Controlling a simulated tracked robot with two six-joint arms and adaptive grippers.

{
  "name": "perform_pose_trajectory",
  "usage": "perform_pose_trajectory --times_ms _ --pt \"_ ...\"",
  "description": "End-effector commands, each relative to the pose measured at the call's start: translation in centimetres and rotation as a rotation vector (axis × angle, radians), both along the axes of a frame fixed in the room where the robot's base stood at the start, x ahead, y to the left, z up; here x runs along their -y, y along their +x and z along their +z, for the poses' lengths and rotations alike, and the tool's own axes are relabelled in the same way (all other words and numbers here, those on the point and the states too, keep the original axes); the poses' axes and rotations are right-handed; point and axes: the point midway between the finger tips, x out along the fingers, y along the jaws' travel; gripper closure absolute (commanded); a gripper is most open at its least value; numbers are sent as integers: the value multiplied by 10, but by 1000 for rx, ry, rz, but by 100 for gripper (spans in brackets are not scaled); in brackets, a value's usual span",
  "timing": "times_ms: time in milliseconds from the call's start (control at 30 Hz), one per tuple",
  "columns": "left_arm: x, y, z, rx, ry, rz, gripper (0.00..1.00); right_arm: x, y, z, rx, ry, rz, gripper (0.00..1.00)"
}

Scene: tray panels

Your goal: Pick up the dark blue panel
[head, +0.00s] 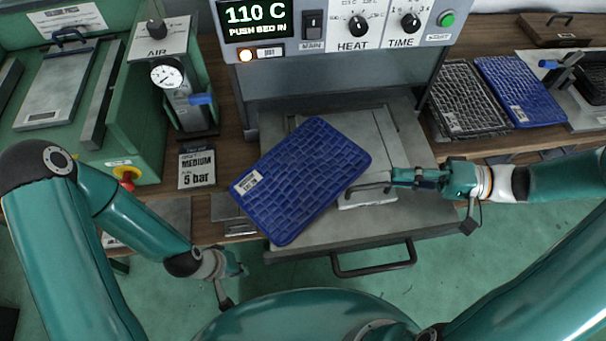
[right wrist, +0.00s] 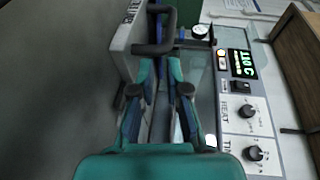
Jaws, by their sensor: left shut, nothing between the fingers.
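A dark blue panel (head: 310,175) with a woven block pattern and a white label at its left corner lies tilted across the middle of the head view, over the grey press bed (head: 430,235), its lower left part past the bed's front edge. What bears it is hidden. My left gripper (head: 237,270) is shut and empty, below and left of the panel, apart from it. My right gripper (head: 393,178) is right of the panel at a dark handle (head: 368,188) on a light grey block. In the right wrist view its fingertips are close to this handle (right wrist: 155,48); whether they grip it is unclear.
A second blue panel (head: 520,90) lies at the right beside a black grid-patterned panel (head: 467,98). The control box (head: 335,20) reads 110 C. An air gauge post (head: 170,80) and a MEDIUM 5 bar card (head: 197,166) stand left of the bed. A bar handle (head: 375,265) juts from the bed's front.

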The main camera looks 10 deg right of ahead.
Motion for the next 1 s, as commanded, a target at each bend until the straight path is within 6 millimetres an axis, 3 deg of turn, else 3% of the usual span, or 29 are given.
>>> perform_pose_trajectory --times_ms 233,500,800,900,1000 --pt "0 0 5 0 0 0 100 -16 5 -2 -3 2 3 85" --pt "0 0 14 1 0 0 100 -49 18 -8 -2 2 3 85" --pt "0 0 14 0 0 0 100 -54 21 -11 0 -1 0 85" --pt "0 0 14 0 0 0 100 -54 21 -10 0 -1 0 100" --pt "0 0 14 0 0 0 100 -54 21 -10 0 -1 1 100"
